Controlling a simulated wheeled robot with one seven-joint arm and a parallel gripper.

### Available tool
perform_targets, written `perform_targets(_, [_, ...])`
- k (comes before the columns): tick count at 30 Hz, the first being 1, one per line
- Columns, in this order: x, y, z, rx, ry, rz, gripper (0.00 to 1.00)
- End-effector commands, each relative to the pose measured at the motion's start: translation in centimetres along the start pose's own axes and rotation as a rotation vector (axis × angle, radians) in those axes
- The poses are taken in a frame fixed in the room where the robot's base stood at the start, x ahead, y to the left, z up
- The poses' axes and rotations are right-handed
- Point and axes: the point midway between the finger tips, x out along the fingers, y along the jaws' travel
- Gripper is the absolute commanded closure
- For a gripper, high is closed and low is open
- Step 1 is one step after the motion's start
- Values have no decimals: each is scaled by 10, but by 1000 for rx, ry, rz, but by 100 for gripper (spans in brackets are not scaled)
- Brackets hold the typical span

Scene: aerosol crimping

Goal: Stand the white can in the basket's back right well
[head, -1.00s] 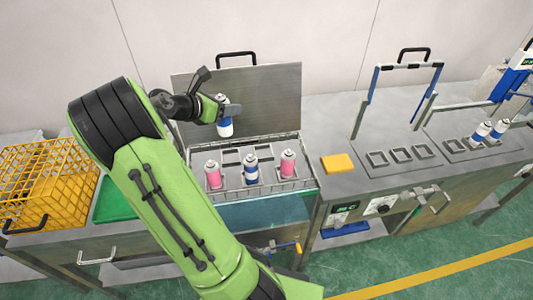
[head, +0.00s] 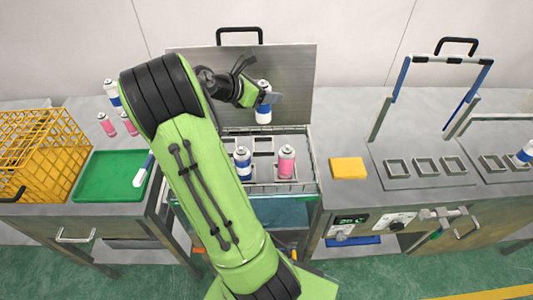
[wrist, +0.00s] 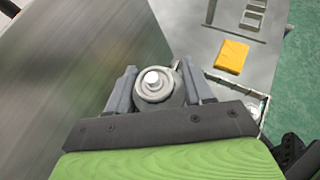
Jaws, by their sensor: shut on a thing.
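The white can (head: 263,113) with a blue band is upright in my gripper (head: 262,98), which is shut on it. It hangs above the back of the wire basket (head: 313,162), clear of the rim, in front of the raised lid. In the wrist view the can's grey top and white nozzle (wrist: 152,80) show between the fingers. In the basket's front row stand a white-and-blue can (head: 243,163) and a pink can (head: 286,162). Back wells (head: 264,146) that show are empty. My arm hides the basket's left part.
The upright metal lid (head: 295,85) stands close behind the gripper. A yellow block (head: 347,168) lies right of the basket; it also shows in the wrist view (wrist: 231,57). A green tray (head: 110,178) and a yellow crate (head: 45,150) are at left, with several cans behind the tray.

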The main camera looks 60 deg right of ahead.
Motion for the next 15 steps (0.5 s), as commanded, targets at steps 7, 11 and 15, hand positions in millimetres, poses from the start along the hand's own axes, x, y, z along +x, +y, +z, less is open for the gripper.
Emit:
perform_targets(7, [14,0,-26,0,-1,0,84])
perform_targets(11, [24,-1,-43,-3,0,-2,84])
perform_targets(15, [38,-1,-69,-2,-1,-2,84])
